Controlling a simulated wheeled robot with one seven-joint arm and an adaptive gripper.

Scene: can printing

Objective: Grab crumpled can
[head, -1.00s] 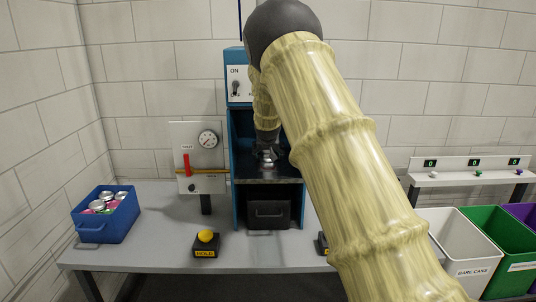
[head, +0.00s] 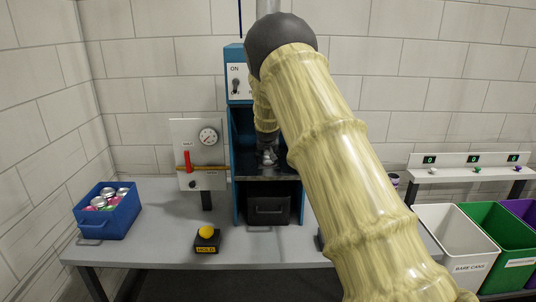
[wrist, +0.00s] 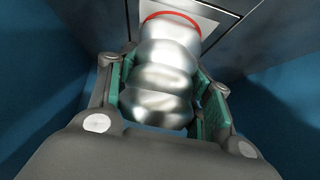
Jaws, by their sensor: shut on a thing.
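The crumpled can (wrist: 160,85) is bare silver metal with dented, bulging rings, and it fills the middle of the wrist view. My gripper (wrist: 165,92) has its green-padded fingers shut on the can, one on each side. In the head view my gripper (head: 267,158) is inside the open bay of the blue machine (head: 239,140), above its dark shelf. The can is too small and too covered to make out clearly there. A red ring (wrist: 180,17) shows on the metal plate behind the can's far end.
A blue bin (head: 107,222) of cans stands at the table's left. A yellow button marked HOLD or MOLD (head: 207,233) and a gauge panel (head: 199,152) are left of the machine. White (head: 457,240) and green (head: 500,240) bins stand right. Machine walls enclose my gripper closely.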

